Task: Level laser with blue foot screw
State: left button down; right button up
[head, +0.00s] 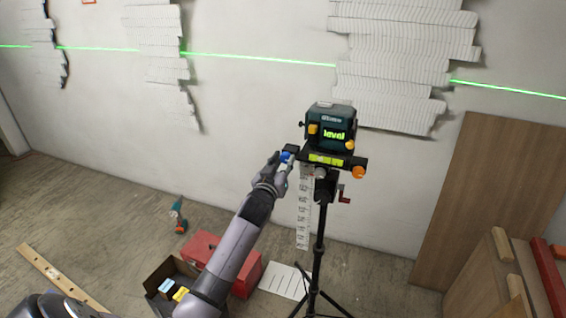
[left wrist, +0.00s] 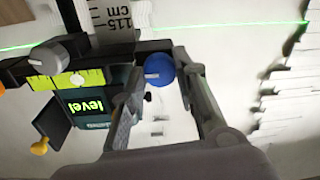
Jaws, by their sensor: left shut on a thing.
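The laser (head: 331,128) is a dark teal box on a black tripod (head: 320,235), its green display reading "level". Below it, a yellow-green bubble vial (head: 325,160) sits on the black base plate; in the left wrist view the vial (left wrist: 60,80) shows a pale bubble near its marks. The blue foot screw (head: 286,156) is at the plate's left end. My left gripper (head: 281,165) is shut on it; the left wrist view shows the blue knob (left wrist: 159,68) between the fingers. A grey screw (head: 320,173) and an orange screw (head: 358,173) sit under the plate. My right gripper is not in view.
A green laser line (head: 260,59) crosses the wall over white layered reliefs (head: 395,60). A red toolbox (head: 203,247), an open dark box (head: 160,275), a drill (head: 179,216) and a wooden level (head: 55,274) lie on the floor. A brown board (head: 480,200) leans at right.

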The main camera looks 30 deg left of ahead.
pick_arm(q)
jog(key=shift+m, duration=0.4)
jog(key=m, duration=1.2)
jog(key=shift+f, duration=0.1)
jog(key=shift+m+h, duration=0.3)
jog(key=shift+m, duration=0.8)
jog(key=shift+t, duration=0.3)
jog(key=c, duration=1.2)
grip_release()
jog(key=shift+c, duration=0.2)
